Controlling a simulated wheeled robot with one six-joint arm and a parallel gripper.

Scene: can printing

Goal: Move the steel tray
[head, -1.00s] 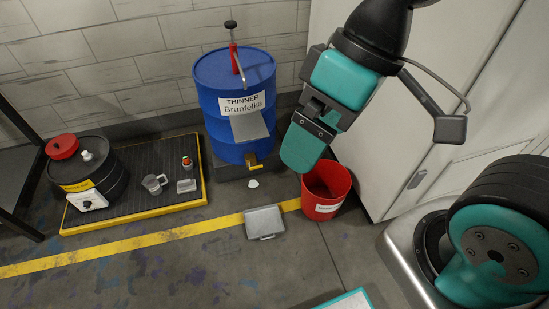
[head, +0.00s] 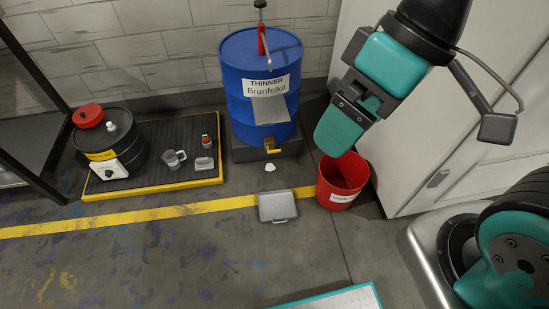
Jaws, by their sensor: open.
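A flat grey tray (head: 277,207), which looks like the steel tray, lies on the floor at the yellow line, left of the red bucket (head: 341,183). A small handle shows on its front edge. My gripper (head: 341,130) hangs above the bucket in the head view, up and to the right of the tray and apart from it. It is open, with nothing seen in it. One finger largely hides the other.
A blue thinner drum (head: 240,75) stands behind the tray. A black spill pallet (head: 160,132) at left holds a black drum (head: 122,152), a mug (head: 174,159) and small items. A white scrap (head: 270,168) lies near the tap. Floor left of the tray is clear.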

